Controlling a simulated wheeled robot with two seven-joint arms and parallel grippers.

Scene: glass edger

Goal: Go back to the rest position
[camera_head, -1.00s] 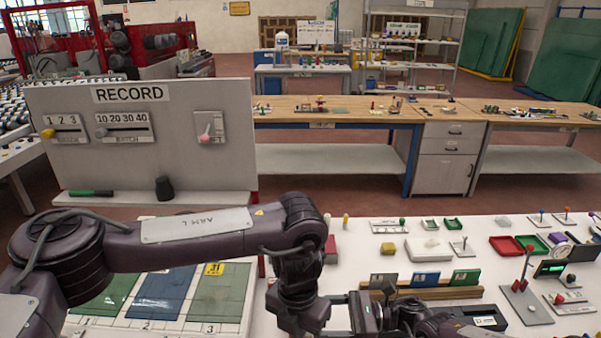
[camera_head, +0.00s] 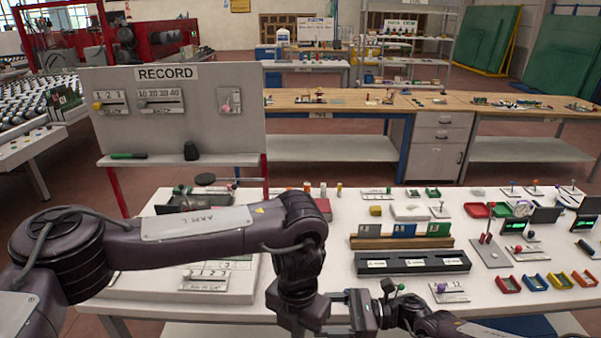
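My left arm, marked ARM L, comes in from the left, bends down at the elbow and reaches the bottom middle. My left gripper (camera_head: 362,310) is at the bottom centre, in front of the white table (camera_head: 330,275). My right gripper (camera_head: 398,312) is close beside it, with its arm coming in from the lower right. The two grippers overlap in the picture, and I cannot tell if they touch. The fingertips are dark and too small to show whether they are open or shut. No held object can be made out.
The RECORD board (camera_head: 180,115) stands behind the table on the left. On the table are a wooden rack (camera_head: 400,242) with coloured cards, a black slotted block (camera_head: 412,262), small trays and levers. A wooden workbench (camera_head: 350,100) stands behind. My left arm hides part of the table.

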